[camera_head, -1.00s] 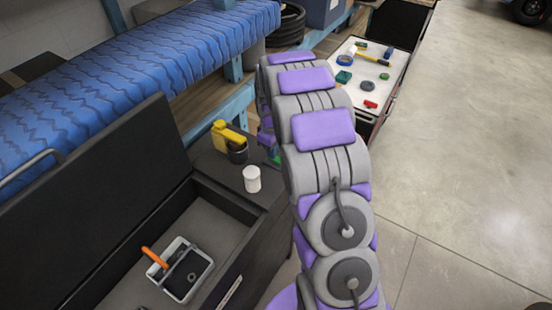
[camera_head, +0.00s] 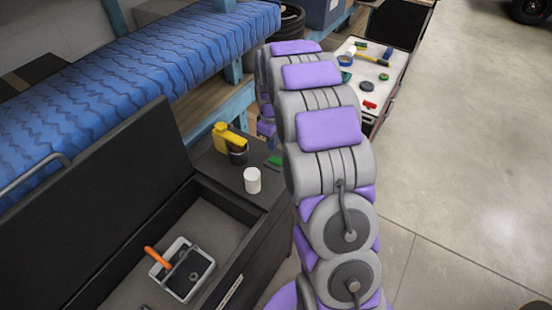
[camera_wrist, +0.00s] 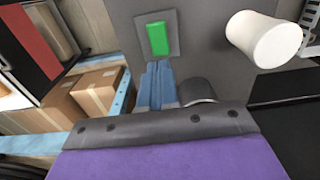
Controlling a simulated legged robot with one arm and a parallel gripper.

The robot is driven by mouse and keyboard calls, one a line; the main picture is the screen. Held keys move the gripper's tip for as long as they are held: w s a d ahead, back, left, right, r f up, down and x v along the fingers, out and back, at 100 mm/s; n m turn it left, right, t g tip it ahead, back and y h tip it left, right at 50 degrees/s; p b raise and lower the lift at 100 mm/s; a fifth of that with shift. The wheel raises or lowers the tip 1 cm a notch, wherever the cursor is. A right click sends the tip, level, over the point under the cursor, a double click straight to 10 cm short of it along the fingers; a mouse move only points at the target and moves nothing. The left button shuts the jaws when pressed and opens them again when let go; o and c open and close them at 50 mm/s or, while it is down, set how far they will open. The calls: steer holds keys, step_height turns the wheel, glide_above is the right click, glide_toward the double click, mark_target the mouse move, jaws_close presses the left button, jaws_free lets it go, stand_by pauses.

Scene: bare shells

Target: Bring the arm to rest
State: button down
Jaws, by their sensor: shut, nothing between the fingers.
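My arm, grey with purple pads, rises through the middle of the head view and bends over at its far end. My gripper shows in the wrist view (camera_wrist: 157,68), its two blue-grey fingers together and nothing between them.
A white cup (camera_head: 252,180) and a yellow tool (camera_head: 228,138) stand on the cabinet. A blue shelf is behind. A cart (camera_head: 395,70) bears small items.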

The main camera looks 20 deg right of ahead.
steer(key=shift+r, duration=0.85)
steer(key=s+a+r+m, duration=0.2)
steer(key=s+a+r, duration=0.25)
steer(key=s, duration=0.45)
steer(key=s+a+r+m, duration=0.1)
steer(key=s+a+r, duration=0.2)
steer(key=s+r, duration=0.45)
steer(key=s+a+m+g, duration=0.1)
steer(key=s+a, duration=0.1)
steer(key=s, duration=0.9)
steer(key=s+a+m, duration=0.2)
steer(key=s, duration=1)
steer(key=shift+s+a+m+g, duration=0.2)
steer(key=shift+s+m+g, duration=0.1)
steer(key=shift+g, duration=0.1)
